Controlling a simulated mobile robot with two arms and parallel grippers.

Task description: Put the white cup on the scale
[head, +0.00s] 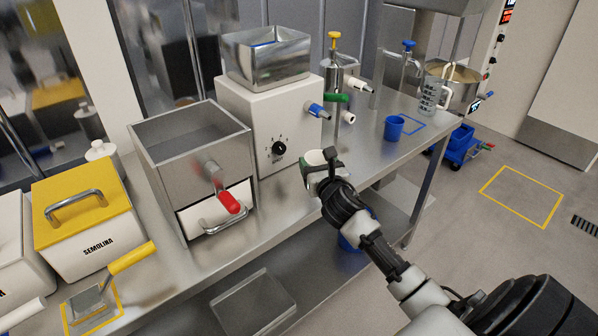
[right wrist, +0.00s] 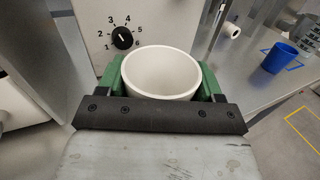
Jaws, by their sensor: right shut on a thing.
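The white cup (right wrist: 161,72) is upright between the green-padded fingers of my right gripper (right wrist: 162,84) in the right wrist view. The fingers press on it from both sides, and its inside looks empty. There the cup (head: 313,158) shows only as a small pale part; the gripper hides the rest. I cannot make out the scale in either view. My left gripper is not in view.
The white machine (head: 239,121) with a steel hopper stands behind the gripper. A steel box (head: 166,166) with a red-handled lever is to its left. A blue cup (head: 394,128) stands to the right on the steel table (head: 362,157). A yellow-lidded semolina bin (head: 85,240) is at left.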

